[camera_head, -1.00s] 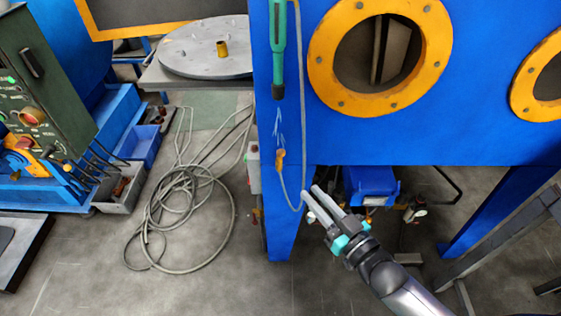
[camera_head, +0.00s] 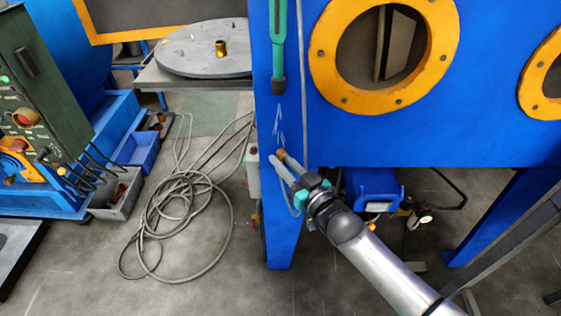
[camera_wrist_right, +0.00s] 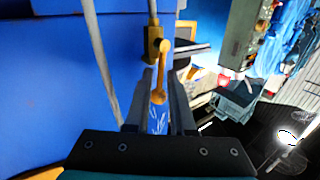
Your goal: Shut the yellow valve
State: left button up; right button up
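The yellow valve (camera_head: 281,151) sits on the front of the blue post, below the green tubular part; my right gripper partly covers it in the head view. In the right wrist view its body (camera_wrist_right: 153,44) is on a thin grey pipe, and its yellow lever (camera_wrist_right: 159,92) points down the picture. My right gripper (camera_head: 278,157) is at the valve with its fingers apart. In the right wrist view the lever lies in the gap between the fingers (camera_wrist_right: 159,85); I cannot tell whether they touch it. My left gripper is not in view.
The blue post (camera_head: 281,230) and blue cabinet wall (camera_head: 400,138) are close to my right gripper. A grey hose (camera_head: 185,215) lies coiled on the floor at left. A green control box (camera_head: 40,90) stands at far left. A turntable (camera_head: 200,55) is behind the post.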

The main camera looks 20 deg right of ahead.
jog(key=shift+w+a, duration=0.2)
jog(key=shift+w, duration=0.3)
grip_shut()
dwell(1.3)
